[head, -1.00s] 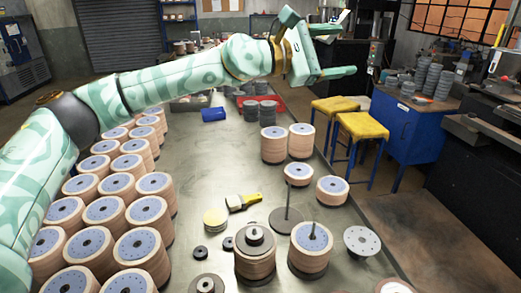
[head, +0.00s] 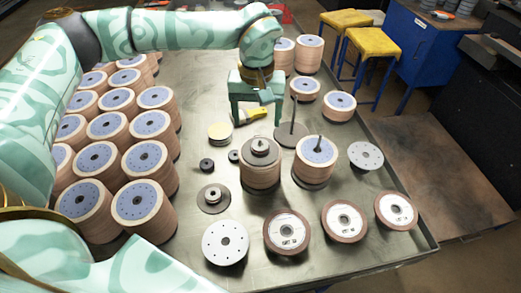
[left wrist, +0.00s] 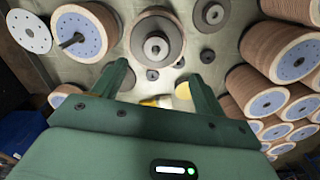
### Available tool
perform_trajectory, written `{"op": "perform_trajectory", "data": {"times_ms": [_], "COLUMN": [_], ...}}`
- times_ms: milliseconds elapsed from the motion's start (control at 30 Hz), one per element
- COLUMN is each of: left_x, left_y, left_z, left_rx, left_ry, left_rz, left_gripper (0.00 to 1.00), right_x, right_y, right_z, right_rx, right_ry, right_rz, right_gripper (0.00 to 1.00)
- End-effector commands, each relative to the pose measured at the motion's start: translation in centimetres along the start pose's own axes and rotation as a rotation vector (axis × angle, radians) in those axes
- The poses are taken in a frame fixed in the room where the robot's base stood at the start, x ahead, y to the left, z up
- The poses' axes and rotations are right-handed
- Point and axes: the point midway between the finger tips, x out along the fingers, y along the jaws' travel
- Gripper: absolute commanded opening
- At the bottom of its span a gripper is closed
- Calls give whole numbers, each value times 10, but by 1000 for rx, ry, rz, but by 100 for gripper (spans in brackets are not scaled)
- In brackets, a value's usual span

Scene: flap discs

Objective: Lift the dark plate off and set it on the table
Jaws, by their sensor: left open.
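The dark plate (head: 260,152) lies flat on top of a stack of tan flap discs (head: 260,176), with a small metal hub at its centre. In the left wrist view the dark plate (left wrist: 166,34) shows at the top middle, ahead of the fingers. My left gripper (head: 257,113) is open and empty, pointing down behind the stack in the head view and apart from the plate. Its two green fingers (left wrist: 160,76) are spread wide in the wrist view. My right gripper is not in view.
A disc stack with a spindle (head: 315,158) stands right of the plate's stack. A bare spindle on a dark base (head: 287,136) is behind. A yellow-handled brush (head: 250,115) lies below my gripper. Many stacks fill the left. Loose discs (head: 225,243) line the front; small gaps of table show.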

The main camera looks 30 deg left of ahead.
Motion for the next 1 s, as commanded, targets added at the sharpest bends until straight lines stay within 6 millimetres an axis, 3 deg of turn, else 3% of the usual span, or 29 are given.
{"op": "perform_trajectory", "data": {"times_ms": [100, 333, 600, 867, 900, 1000], "left_x": [25, 44, 86, 90, 90, 90], "left_y": [0, 2, 7, 7, 7, 7], "left_z": [0, 0, 1, 0, 0, 0], "left_rx": [0, -1, -1, -1, -1, -1], "left_ry": [-3, -2, -2, 0, 0, 0], "left_rz": [0, 1, 0, 2, 2, 2], "left_gripper": [72, 72, 72, 72, 70, 42], "right_x": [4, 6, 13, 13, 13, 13], "right_y": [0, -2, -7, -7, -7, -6], "right_z": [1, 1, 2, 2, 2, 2], "right_rx": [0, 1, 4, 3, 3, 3], "right_ry": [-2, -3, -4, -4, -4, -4], "right_rz": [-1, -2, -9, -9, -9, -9], "right_gripper": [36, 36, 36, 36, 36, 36]}}
